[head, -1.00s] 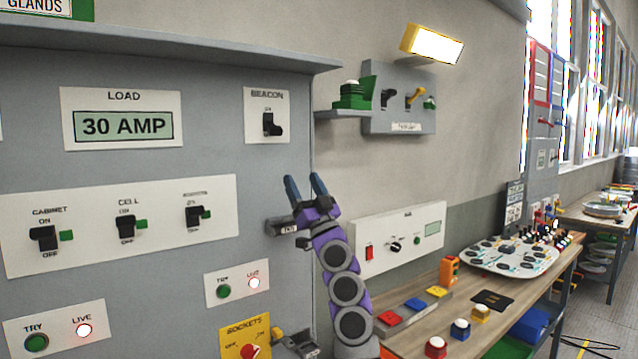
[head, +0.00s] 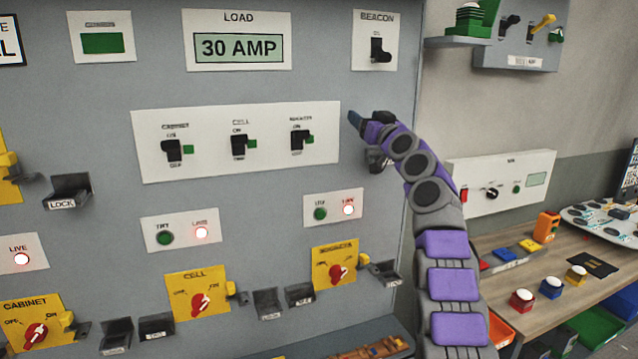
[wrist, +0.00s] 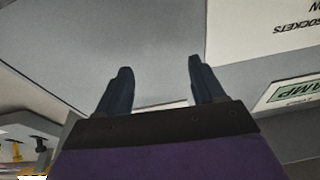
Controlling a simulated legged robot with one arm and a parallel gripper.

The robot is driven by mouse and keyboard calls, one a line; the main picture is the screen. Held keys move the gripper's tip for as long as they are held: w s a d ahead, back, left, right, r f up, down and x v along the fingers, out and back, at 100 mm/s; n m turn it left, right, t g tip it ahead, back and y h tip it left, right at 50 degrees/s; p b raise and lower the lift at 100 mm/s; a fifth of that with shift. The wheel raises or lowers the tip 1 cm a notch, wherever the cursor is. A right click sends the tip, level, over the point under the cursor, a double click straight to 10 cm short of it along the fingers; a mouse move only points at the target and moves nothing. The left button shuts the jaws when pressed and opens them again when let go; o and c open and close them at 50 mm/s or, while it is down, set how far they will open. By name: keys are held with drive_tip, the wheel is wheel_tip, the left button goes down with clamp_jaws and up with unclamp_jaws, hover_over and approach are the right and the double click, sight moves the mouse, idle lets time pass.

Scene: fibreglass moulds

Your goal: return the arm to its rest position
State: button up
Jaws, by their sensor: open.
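My purple and grey arm rises from the lower right in the head view and bends left at its top. My gripper (head: 355,120) is in front of the grey panel (head: 100,90), just right of the white switch plate. In the wrist view my gripper (wrist: 158,85) shows two dark fingers spread apart with nothing between them. The panel's grey surface lies beyond the fingertips. In the head view the far finger is mostly hidden by the near one. My arm covers part of the panel's right edge.
The switch plate (head: 240,140) holds three black switches beside my gripper. A beacon switch (head: 378,48) is above. Yellow rotary switches (head: 337,268) and small dark holders (head: 268,303) stick out lower down. A wooden bench (head: 500,285) with coloured buttons stands right.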

drive_tip(key=s+a+f+m+g+h, duration=0.1)
drive_tip(key=s+a+f+g+h, duration=0.1)
drive_tip(key=s+f+g, duration=0.5)
drive_tip(key=s+a+f+m+g+h, duration=0.1)
drive_tip(key=s+a+f+g+h, duration=0.15)
drive_tip(key=s+f, duration=0.9)
drive_tip(key=s+d+f+g+h, duration=0.1)
drive_tip(key=s+f, duration=0.6)
drive_tip(key=s, duration=1)
drive_tip(key=s+d+f+m+g+h, duration=0.1)
drive_tip(key=s+d+f+g, duration=0.2)
drive_tip(key=s, duration=1.4)
drive_tip(key=s+d+f+g+h, duration=0.1)
drive_tip(key=s+d+f+g, duration=0.1)
drive_tip(key=s+f+g, duration=0.5)
drive_tip(key=s+f, duration=0.5)
drive_tip(key=s, duration=0.5)
drive_tip(key=shift+d+m, duration=0.3)
drive_tip(key=shift+d, duration=0.05)
